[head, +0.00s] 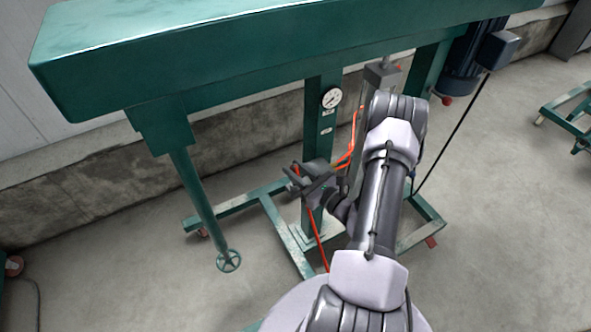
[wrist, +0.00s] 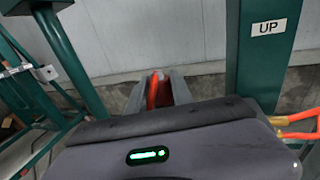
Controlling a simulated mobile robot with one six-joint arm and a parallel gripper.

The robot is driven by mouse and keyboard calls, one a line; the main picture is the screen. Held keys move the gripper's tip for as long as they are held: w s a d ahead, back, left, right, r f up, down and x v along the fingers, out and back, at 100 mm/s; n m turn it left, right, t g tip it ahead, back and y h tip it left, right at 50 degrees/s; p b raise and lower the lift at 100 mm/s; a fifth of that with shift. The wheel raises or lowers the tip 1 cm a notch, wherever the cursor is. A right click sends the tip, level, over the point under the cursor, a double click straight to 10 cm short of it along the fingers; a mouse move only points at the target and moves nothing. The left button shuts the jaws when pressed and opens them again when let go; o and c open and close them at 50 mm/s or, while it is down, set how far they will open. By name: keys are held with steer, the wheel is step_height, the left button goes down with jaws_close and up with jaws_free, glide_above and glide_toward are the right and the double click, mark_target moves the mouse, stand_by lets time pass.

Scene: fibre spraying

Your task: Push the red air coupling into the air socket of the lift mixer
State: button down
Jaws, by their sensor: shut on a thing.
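The lift mixer is the green machine, with its long top beam (head: 250,50) and upright column (head: 318,125) in the head view. My gripper (head: 294,173) is in front of the column, below the pressure gauge. In the wrist view, my gripper (wrist: 156,84) is shut on a red piece (wrist: 153,92), which looks like the red air coupling. A red hose (head: 317,240) hangs below the gripper in the head view. I cannot make out the air socket; the gripper and arm cover part of the column. The coupling's contact with the mixer cannot be seen.
Orange hoses (head: 352,145) run beside the column, and brass-coloured fittings (wrist: 280,121) show at the right in the wrist view. A white UP label (wrist: 268,27) is on a green post.

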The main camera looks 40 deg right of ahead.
steer(key=shift+f+b, duration=1.5)
steer(key=shift+f, duration=0.2)
steer(key=c, duration=1)
jaws_free()
steer(key=shift+c, duration=0.2)
steer(key=shift+s, duration=0.1)
steer(key=s+p, duration=0.4)
steer(key=s, duration=1.3)
steer(key=shift+d, duration=0.2)
steer(key=shift+s, duration=0.1)
